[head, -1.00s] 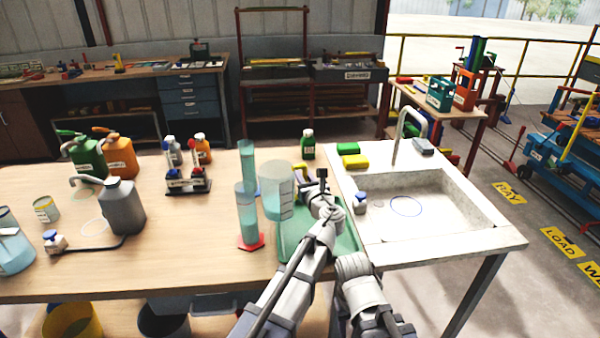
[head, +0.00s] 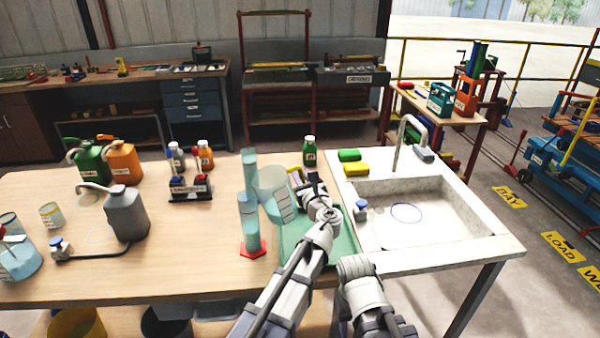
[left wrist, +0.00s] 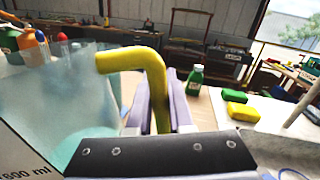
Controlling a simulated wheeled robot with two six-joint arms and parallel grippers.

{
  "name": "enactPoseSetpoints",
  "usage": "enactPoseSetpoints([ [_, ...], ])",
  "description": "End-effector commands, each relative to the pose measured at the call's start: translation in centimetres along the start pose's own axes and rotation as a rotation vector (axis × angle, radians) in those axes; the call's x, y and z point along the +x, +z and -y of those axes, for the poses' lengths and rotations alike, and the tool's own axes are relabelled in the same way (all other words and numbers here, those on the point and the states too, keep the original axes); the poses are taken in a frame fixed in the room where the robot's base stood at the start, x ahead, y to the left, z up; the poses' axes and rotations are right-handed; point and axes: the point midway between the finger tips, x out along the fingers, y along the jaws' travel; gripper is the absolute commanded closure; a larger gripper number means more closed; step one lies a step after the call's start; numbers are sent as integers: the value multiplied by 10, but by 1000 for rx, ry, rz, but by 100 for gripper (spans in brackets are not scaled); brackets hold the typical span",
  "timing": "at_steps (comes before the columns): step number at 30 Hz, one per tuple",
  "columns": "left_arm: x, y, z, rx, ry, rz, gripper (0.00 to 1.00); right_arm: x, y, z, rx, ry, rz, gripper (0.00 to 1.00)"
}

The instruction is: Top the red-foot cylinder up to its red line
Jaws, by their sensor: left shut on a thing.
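The red-foot cylinder (head: 251,228) stands upright on the bench, a tall clear tube with bluish liquid on a red foot. I cannot make out its red line. My left gripper (head: 305,189) is shut on the yellow handle (left wrist: 150,62) of a clear jug (head: 272,193). The jug also shows in the left wrist view (left wrist: 60,105). It is held up, tilted left, its lip above and beside the cylinder's mouth; I cannot tell whether liquid is running. My right arm shows at the lower right, its gripper out of view.
Another tall clear cylinder (head: 249,165) stands just behind. A green tray (head: 345,246) lies under my left arm. A green bottle (head: 309,152) and the sink (head: 430,205) are to the right. A grey can (head: 125,215) stands left, with free bench between.

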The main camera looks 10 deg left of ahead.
Motion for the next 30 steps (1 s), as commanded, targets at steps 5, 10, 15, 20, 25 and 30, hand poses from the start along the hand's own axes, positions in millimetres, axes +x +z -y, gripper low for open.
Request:
enactPoseSetpoints([
  [5,0,10,0,-27,0,6,100,-8,0,-1,0,0,0,50],
  [10,0,17,0,-49,0,10,100,-15,1,-1,0,0,0,50],
  [15,0,24,0,-71,0,15,100,-21,1,-2,0,0,0,50],
  [20,0,31,1,-92,0,19,100,-26,2,-2,0,0,0,50],
  [25,0,39,1,-115,0,24,100,-33,2,-3,0,0,0,50],
  [30,0,46,1,-143,0,29,100,-38,2,-4,0,0,0,50],
])
